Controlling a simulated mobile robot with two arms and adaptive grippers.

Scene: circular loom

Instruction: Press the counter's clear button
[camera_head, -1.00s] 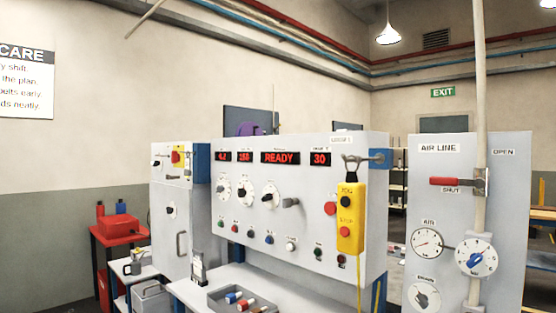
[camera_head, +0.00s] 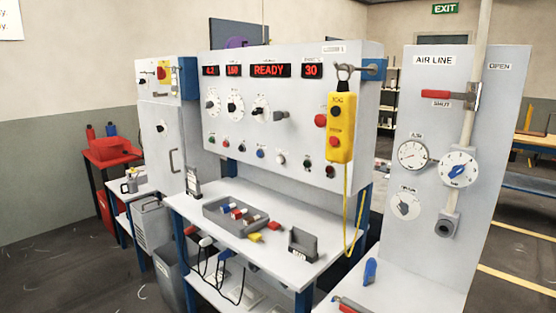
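The grey loom control panel (camera_head: 292,100) faces me, with red-lit displays reading 4.2, 150, READY (camera_head: 270,70) and 30 (camera_head: 312,71). A larger red button (camera_head: 320,120) sits higher at the right. The labels are too small to read, so I cannot tell which is the counter's clear button. Neither of my grippers is in view.
A yellow pendant box (camera_head: 341,128) hangs before the panel's right side, its cable dropping past the white bench (camera_head: 190,207). A grey tray (camera_head: 212,216) with coloured pieces and a small dark bin (camera_head: 303,243) stand on the bench. The air line board (camera_head: 437,130) is at right.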

